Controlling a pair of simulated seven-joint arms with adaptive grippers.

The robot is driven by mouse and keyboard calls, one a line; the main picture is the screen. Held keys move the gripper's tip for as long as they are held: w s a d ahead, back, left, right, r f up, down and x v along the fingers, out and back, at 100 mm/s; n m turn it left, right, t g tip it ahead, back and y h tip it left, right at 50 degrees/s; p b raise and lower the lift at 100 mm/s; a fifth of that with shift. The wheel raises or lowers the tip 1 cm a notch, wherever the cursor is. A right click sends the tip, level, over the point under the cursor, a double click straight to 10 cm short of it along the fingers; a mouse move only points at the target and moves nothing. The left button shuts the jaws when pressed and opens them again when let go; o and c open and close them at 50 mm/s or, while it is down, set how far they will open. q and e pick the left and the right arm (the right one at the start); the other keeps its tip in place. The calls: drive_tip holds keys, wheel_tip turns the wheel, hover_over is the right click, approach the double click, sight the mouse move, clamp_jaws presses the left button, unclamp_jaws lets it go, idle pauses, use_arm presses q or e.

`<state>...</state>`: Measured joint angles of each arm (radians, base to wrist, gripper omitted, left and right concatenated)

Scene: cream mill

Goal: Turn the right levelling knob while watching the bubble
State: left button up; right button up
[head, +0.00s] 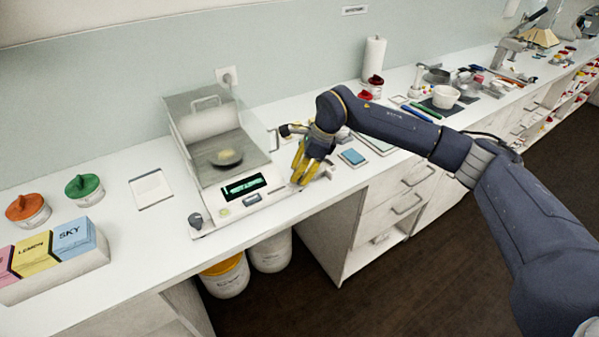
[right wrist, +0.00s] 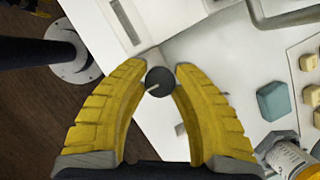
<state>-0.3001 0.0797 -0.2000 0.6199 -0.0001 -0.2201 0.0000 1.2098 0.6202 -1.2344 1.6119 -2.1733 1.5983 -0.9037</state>
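The white balance (head: 240,203) stands on the counter with a clear draft shield, a dark pan and a lit green display (head: 243,187). A dark left knob (head: 196,220) sits at its front left corner. A small pale round spot (head: 224,212) on the front may be the bubble level; I cannot make out a bubble. My right gripper (head: 298,182) points down at the front right corner. In the right wrist view the dark right levelling knob (right wrist: 159,82), with a pale pointer line, sits between the yellow fingertips, which appear to touch both sides. My left gripper is out of view.
A blue pad (head: 352,157) lies right of my gripper. Orange-lidded (head: 28,209) and green-lidded (head: 85,188) jars and a box of labelled cartons (head: 60,262) stand at left. Buckets (head: 226,277) are under the counter. A paper roll (head: 374,58) stands behind my arm.

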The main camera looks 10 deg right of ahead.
clamp_jaws()
drive_tip(key=shift+m, duration=0.3)
drive_tip(key=m+t, duration=0.1)
drive_tip(key=m, duration=0.3)
drive_tip(key=shift+t+h, duration=0.4)
drive_tip(key=shift+m+t+h, duration=0.3)
drive_tip(key=shift+m+h, duration=0.05)
drive_tip(key=shift+m, duration=0.9)
drive_tip(key=shift+m+t+h, duration=0.3)
drive_tip(key=shift+m+h, duration=0.05)
drive_tip(key=shift+m, duration=0.9)
drive_tip(key=o, duration=0.7)
unclamp_jaws()
drive_tip(key=v, duration=1.2)
